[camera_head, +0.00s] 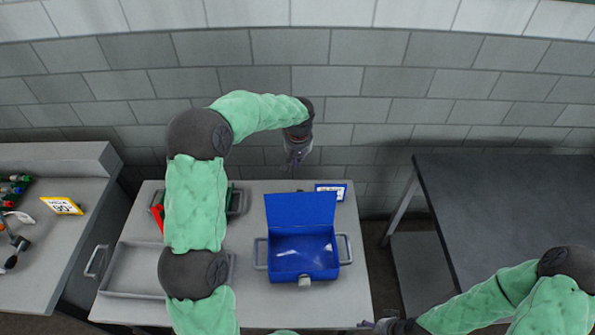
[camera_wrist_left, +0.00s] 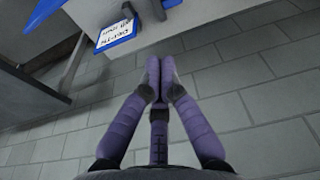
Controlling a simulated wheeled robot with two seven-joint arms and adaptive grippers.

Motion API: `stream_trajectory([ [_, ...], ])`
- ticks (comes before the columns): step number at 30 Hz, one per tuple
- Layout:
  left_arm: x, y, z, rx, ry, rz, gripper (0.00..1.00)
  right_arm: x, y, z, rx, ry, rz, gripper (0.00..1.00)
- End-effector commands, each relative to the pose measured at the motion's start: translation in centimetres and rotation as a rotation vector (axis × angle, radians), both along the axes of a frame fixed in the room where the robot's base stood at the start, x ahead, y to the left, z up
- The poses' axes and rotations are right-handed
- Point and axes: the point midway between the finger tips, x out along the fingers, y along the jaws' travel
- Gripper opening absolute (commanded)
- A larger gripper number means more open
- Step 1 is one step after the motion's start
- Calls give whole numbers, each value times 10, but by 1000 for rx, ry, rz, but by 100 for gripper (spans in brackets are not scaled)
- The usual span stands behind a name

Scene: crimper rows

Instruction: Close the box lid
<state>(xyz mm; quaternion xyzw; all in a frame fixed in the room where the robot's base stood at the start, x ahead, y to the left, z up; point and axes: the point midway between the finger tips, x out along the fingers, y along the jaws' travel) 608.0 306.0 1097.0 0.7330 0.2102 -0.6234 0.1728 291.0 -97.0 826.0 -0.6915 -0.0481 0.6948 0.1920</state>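The blue box (camera_head: 305,268) stands on the grey workbench with its lid (camera_head: 301,209) open, raised along the back edge. The inside of the box looks empty. My left gripper (camera_head: 295,160) is behind and above the lid, near the wall, and apart from it. In the left wrist view, its purple fingers (camera_wrist_left: 160,72) are together with nothing between them.
The workbench (camera_head: 258,308) also holds a grey tray (camera_head: 135,268) on the left, partly hidden by my left arm. A blue-framed sign (camera_head: 331,191) stands behind the box and also shows in the left wrist view (camera_wrist_left: 115,34). A dark table (camera_head: 500,215) stands to the right.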

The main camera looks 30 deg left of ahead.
Motion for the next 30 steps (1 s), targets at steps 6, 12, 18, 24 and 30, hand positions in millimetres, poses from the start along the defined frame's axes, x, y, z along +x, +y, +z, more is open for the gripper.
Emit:
stream_trajectory([
  [6,2,1,-21,0,5,-1,0,-1,0,-1,0,2,0,71],
  [12,7,5,-57,-1,4,-1,0,-1,0,-2,0,1,-1,71],
  [18,12,8,-90,-1,3,0,0,-1,0,-3,0,1,0,71],
  [24,0,1,-95,-1,-1,-2,0,-1,0,-3,0,1,0,71],
  [30,-15,-9,-91,-1,-1,-2,0,-1,0,-2,0,1,0,71],
])
